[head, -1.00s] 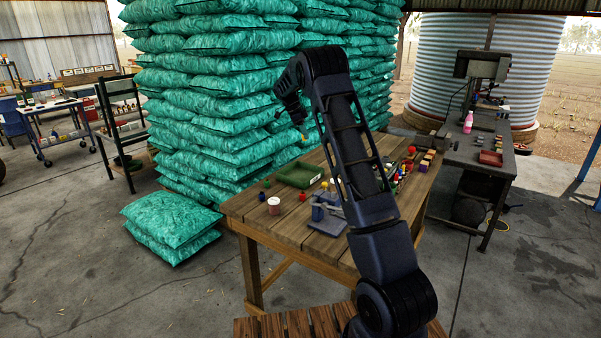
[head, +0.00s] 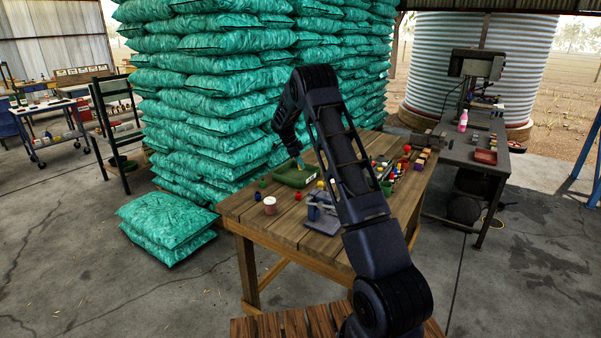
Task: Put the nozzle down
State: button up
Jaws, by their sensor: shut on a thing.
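My gripper (head: 297,154) hangs down from the arm at the back left of the wooden table (head: 240,208). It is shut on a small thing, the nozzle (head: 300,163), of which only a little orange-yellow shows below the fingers. The nozzle is at or just above the green tray (head: 290,179); I cannot tell whether it touches the tray. The fingers are small and dark in this view.
Several coloured pieces crowd the table's right side (head: 400,168). Stacked green sacks (head: 215,110) rise close behind the table. The front left tabletop is clear.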

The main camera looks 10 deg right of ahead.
aim_at(299, 167)
jog(key=shift+f, duration=2.25)
jog(key=shift+f, duration=0.15)
jog(key=o, duration=1)
